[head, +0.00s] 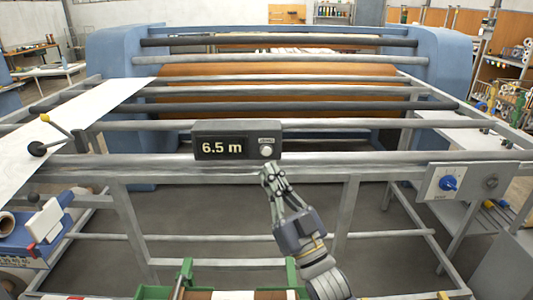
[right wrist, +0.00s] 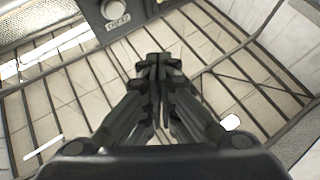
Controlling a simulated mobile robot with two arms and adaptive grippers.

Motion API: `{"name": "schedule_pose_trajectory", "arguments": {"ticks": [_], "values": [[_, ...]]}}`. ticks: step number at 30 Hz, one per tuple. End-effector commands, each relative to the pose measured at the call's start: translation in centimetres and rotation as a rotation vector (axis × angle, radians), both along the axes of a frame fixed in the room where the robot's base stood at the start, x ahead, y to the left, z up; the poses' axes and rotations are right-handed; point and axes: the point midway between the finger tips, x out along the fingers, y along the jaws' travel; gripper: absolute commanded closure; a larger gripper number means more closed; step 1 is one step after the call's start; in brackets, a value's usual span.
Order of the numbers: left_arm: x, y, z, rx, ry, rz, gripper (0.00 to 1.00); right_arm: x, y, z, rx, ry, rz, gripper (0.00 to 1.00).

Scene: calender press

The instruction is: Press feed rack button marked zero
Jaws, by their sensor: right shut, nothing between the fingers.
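A dark counter box (head: 222,142) is fixed to the front rail of the feed rack (head: 150,165), and its display reads "6.5 m". At its right end is a round pale button (head: 266,152) with a small label above it. The button (right wrist: 113,9) and label (right wrist: 117,21) also show at the top edge of the right wrist view. My right gripper (head: 271,172) is shut and empty, its fingertips just below the button in the head view. In the right wrist view the closed fingertips (right wrist: 159,60) look apart from the button. My left gripper is out of view.
A blue rotary knob (head: 449,183) sits on a panel on the right of the rack. A lever with a black ball (head: 37,149) and a white sheet (head: 85,115) are at the left. The blue calender (head: 115,70) stands behind. Green brackets (head: 186,270) are low in front.

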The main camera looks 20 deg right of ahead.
Motion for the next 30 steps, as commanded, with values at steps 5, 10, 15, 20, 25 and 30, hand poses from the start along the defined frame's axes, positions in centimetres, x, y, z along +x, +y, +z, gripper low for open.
{"name": "schedule_pose_trajectory", "arguments": {"ticks": [5, 10, 15, 20, 25, 30], "values": [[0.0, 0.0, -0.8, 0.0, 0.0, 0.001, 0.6, 2.7, -0.8, -0.1, -0.001, -0.001, -0.001, 1.0], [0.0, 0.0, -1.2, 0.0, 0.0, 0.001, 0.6, 4.7, -1.4, -0.1, 0.0, 0.0, 0.0, 1.0], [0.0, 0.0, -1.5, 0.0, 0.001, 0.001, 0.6, 6.0, -1.7, 0.0, 0.001, 0.0, -0.001, 1.0], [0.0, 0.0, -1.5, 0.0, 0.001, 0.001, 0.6, 6.4, -1.9, 0.0, 0.001, 0.001, 0.0, 1.0], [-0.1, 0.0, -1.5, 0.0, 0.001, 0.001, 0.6, 6.5, -1.9, 0.0, 0.001, 0.001, 0.0, 1.0], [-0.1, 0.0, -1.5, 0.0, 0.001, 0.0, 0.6, 6.4, -1.9, 0.0, 0.001, 0.001, 0.0, 1.0]]}}
